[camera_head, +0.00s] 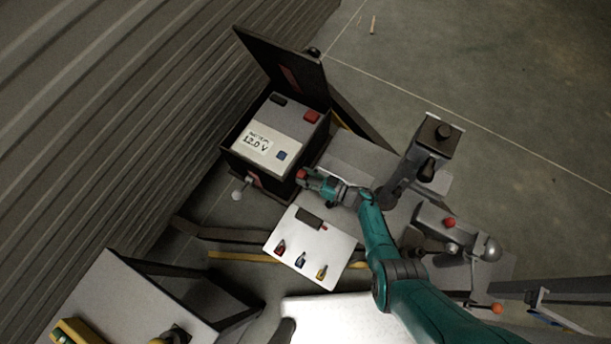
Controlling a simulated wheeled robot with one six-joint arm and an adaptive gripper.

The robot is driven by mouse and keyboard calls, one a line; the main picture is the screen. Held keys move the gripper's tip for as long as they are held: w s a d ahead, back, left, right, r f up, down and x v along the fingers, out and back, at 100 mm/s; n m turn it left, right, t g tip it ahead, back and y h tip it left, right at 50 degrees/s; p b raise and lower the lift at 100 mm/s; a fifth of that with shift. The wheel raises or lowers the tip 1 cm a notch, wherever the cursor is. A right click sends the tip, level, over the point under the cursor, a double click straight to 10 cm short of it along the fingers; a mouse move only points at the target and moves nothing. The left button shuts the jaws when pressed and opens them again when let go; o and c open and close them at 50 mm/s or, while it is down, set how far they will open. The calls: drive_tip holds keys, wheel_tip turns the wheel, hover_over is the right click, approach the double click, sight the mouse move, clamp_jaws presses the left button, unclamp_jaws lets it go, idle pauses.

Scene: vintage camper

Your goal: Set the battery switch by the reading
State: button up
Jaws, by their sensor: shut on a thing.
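The battery (291,117) sits in a dark open box (262,184) with its lid raised. Its white label (258,142) reads "BATTERY 12.0 V". The top has a red terminal (311,116), a dark terminal (278,98) and a small blue square (282,155). My gripper (303,177) is beside the box's near right side, shut on a small red piece at its tip. Whether this is the switch, and which way it is set, is too small to tell. A white panel (330,254) below carries red (280,246), blue (300,260) and yellow (321,272) pieces.
A grey post with a dark top (436,136) and a metal fitting with a red knob (449,222) stand right of my arm. A ribbed wall (130,80) closes the left side. A grey cabinet (120,300) is lower left. Open floor (500,80) lies upper right.

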idle(0.3)
drive_tip(key=o, duration=1.1)
drive_tip(key=shift+o, duration=0.2)
drive_tip(key=shift+d, duration=0.1)
drive_tip(key=v, duration=1.1)
drive_tip(key=shift+s+d, duration=0.25)
drive_tip(key=shift+d, duration=0.1)
